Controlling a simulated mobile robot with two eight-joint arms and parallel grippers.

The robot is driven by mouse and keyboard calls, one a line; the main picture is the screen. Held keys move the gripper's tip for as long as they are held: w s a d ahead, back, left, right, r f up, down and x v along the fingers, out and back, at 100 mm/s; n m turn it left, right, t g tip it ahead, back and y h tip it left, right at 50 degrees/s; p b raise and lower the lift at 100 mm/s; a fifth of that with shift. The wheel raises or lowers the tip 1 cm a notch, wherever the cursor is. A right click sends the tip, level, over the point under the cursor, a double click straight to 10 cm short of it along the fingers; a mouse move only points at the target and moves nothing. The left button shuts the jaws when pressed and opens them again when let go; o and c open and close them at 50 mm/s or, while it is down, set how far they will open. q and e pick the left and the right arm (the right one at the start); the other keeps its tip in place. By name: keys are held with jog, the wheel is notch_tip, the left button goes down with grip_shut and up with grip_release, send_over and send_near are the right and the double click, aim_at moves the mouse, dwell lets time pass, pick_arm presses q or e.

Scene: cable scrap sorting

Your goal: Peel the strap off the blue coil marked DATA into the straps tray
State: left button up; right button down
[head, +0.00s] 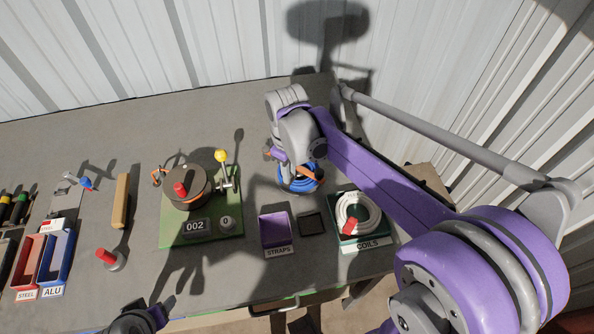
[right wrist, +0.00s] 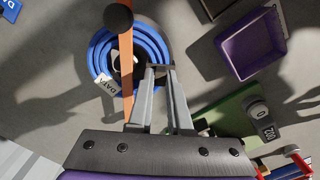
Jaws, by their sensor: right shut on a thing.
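The blue coil (head: 299,186) is below my right gripper in the head view. It shows as a ring with a white DATA label (right wrist: 105,85) in the right wrist view (right wrist: 97,48). An orange strap (right wrist: 126,75) runs straight across the coil and past its edge. My right gripper (right wrist: 160,71) has its fingertips at the coil's rim, beside the strap, and appears shut on the coil; the contact is small and dark. The purple straps tray (head: 275,247) is empty, in front and left of the coil. My left gripper (head: 137,318) is at the bottom edge, its jaws unclear.
A small black tray (head: 311,225) lies beside the straps tray. A green board (head: 222,229) carries a reel and a 002 counter. A black ball (right wrist: 118,18) overlaps the strap in the right wrist view.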

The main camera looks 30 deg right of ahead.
pick_arm(q)
jog(key=shift+w+r+p, duration=0.3)
jog(key=shift+r+p, duration=0.45)
jog(key=shift+r, duration=0.25)
jog(key=shift+w+r+p, duration=0.25)
jog(key=shift+r+p, duration=0.5)
jog(key=shift+r, duration=0.2)
pick_arm(e)
jog(key=shift+r, duration=2.55)
